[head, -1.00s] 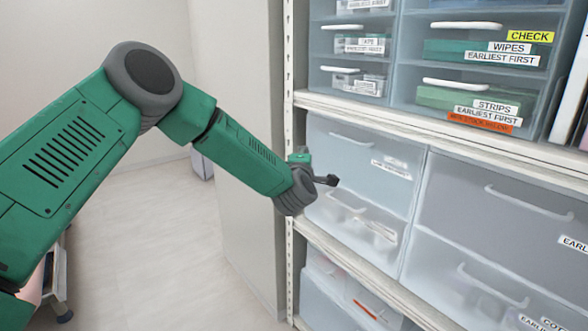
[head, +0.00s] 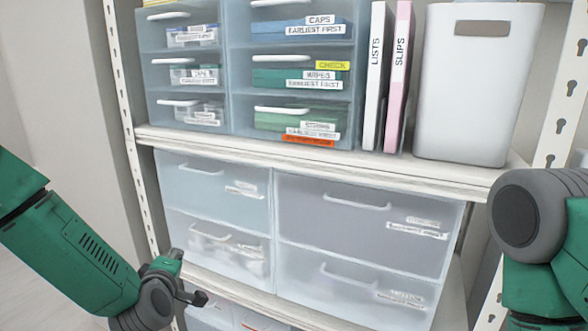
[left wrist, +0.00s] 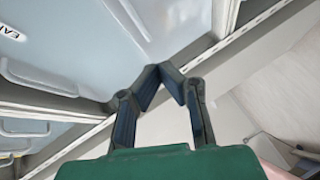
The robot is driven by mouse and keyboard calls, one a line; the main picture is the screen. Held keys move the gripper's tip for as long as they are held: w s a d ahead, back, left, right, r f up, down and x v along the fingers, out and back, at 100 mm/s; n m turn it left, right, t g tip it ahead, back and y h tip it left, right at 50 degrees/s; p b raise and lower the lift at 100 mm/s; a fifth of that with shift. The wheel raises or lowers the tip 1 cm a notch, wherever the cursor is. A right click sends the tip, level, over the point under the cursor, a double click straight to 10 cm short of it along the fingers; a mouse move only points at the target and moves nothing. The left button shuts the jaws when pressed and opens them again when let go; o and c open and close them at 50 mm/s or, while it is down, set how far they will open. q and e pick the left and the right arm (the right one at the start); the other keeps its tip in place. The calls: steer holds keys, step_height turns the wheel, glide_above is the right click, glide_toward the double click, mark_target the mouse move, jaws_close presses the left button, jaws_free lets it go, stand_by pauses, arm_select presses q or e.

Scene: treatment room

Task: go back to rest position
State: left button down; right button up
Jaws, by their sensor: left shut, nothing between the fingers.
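My left gripper (head: 196,298) shows at the lower left of the head view, small and dark at the end of the green arm. It is in front of the lower clear drawers on the left. In the left wrist view the two dark fingers (left wrist: 160,72) meet at their tips, with nothing between them. My right arm shows only as a grey joint and green links at the right edge of the head view. My right gripper is out of the picture.
A white shelf (head: 330,167) holds small labelled drawers (head: 290,75), two binders (head: 386,80) and a white bin (head: 475,85). Large clear drawers (head: 370,215) stand below it, shut. A perforated upright (head: 121,95) runs along the rack's left side. Floor shows at the far left.

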arm_select(q)
steer(key=s+d+f+m+g+h+p, duration=0.15)
steer(key=s+f+m+g, duration=0.3)
steer(key=s+f, duration=0.5)
steer(key=s+d+f+m+g+h+p, duration=0.1)
steer(key=s+d+f+m+g+h, duration=0.15)
steer(key=s+f+m, duration=0.65)
steer(key=s+a+m+g, duration=0.1)
steer(key=s+g, duration=0.2)
steer(key=s, duration=0.8)
steer(key=s+a+m+g+y+p, duration=0.1)
steer(key=s+g, duration=0.3)
steer(key=s, duration=0.7)
steer(key=shift+s+a+m, duration=0.35)
steer(key=shift+a+m, duration=0.3)
